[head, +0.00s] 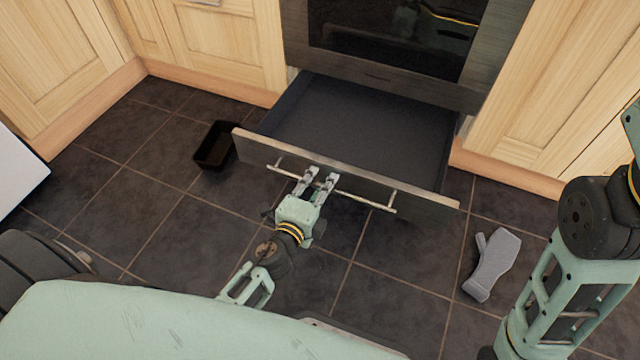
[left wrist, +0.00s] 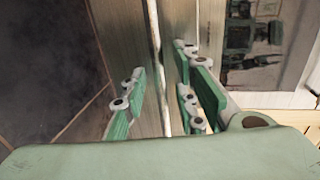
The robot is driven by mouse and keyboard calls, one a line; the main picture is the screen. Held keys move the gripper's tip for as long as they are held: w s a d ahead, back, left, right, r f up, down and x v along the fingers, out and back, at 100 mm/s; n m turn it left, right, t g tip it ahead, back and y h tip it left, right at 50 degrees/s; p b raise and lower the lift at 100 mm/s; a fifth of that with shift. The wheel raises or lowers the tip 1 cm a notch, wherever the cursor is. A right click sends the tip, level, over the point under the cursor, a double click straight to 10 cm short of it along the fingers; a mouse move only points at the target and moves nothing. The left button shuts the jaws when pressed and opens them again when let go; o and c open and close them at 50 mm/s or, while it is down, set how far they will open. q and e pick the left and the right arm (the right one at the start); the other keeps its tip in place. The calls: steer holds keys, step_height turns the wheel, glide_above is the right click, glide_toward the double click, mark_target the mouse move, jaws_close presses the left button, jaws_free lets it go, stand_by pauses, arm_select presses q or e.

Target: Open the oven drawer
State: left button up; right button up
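The oven drawer (head: 365,125) stands pulled far out below the oven, and its dark inside is empty. A thin bar handle (head: 360,195) runs along its front panel; it also shows in the left wrist view (left wrist: 154,30). My left gripper (head: 320,176) is at the handle, left of its middle. In the left wrist view the fingers (left wrist: 160,85) stand apart on either side of the bar, with gaps visible between bar and pads. My right arm shows at the right edge, but its gripper is outside the picture.
The oven (head: 400,40) with its dark glass door is above the drawer. A black tray (head: 214,146) lies on the tiled floor left of the drawer. A grey oven mitt (head: 491,262) lies on the floor to the right. Wooden cabinets (head: 225,45) flank the oven.

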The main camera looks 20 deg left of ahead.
arm_select(q)
steer(key=s+r, duration=0.2)
steer(key=s, duration=0.9)
steer(key=shift+s+a+r, duration=0.15)
steer(key=shift+s+a, duration=0.05)
steer(key=shift+s, duration=0.15)
